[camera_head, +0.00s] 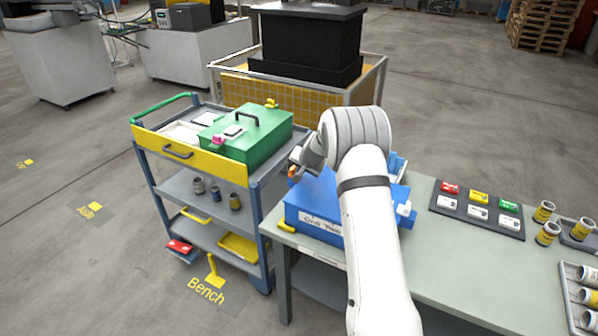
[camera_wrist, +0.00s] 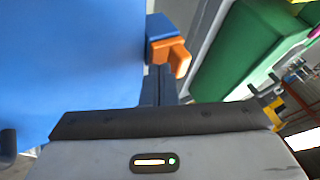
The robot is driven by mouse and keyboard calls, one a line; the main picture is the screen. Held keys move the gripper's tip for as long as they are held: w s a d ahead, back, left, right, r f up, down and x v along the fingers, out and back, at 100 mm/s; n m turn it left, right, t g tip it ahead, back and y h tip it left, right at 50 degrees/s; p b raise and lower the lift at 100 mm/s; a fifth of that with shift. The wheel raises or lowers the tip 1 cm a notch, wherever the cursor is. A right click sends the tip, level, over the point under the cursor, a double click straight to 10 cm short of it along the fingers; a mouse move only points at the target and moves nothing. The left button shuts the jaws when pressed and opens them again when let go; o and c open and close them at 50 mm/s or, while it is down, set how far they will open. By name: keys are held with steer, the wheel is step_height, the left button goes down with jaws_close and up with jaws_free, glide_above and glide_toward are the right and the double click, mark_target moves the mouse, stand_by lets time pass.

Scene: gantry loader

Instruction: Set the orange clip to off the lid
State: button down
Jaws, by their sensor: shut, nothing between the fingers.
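The blue box (camera_head: 318,205) stands on the bench, partly hidden behind my arm. The orange clip (camera_head: 293,172) is at its upper left edge. In the wrist view the orange clip (camera_wrist: 172,52) sticks out from the edge of the blue lid (camera_wrist: 70,65), beside a small blue block (camera_wrist: 160,27). My gripper (camera_wrist: 159,70) is shut and empty. Its fingertips are just below the orange clip in that view; I cannot tell whether they touch it. In the head view my wrist hides much of the lid.
A cart on the left holds a green box (camera_head: 262,140) with pink (camera_head: 218,140) and yellow (camera_head: 271,103) clips. The blue box has a white clip (camera_head: 405,209) at right and a yellow piece (camera_head: 286,227) near its front left. A dark tray (camera_head: 477,232) lies further right.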

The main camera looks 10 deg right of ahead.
steer(key=s+d+b, duration=0.2)
steer(key=b, duration=0.1)
steer(key=shift+s+d, duration=0.15)
steer(key=shift+d, duration=0.05)
steer(key=b+v, duration=0.1)
steer(key=v, duration=0.9)
steer(key=shift+b, duration=0.3)
steer(key=shift+r, duration=0.1)
steer(key=s+a+r+n+g, duration=0.1)
steer(key=s+a+r+n, duration=0.2)
steer(key=s, duration=0.8)
steer(key=s+a+r+n+g, duration=0.1)
steer(key=s+a+r, duration=0.3)
steer(key=s, duration=0.6)
steer(key=s+f+n+g+h, duration=0.1)
steer(key=s+n+g, duration=0.1)
steer(key=s, duration=2)
steer(key=shift+f+n, duration=0.3)
steer(key=shift+n, duration=0.1)
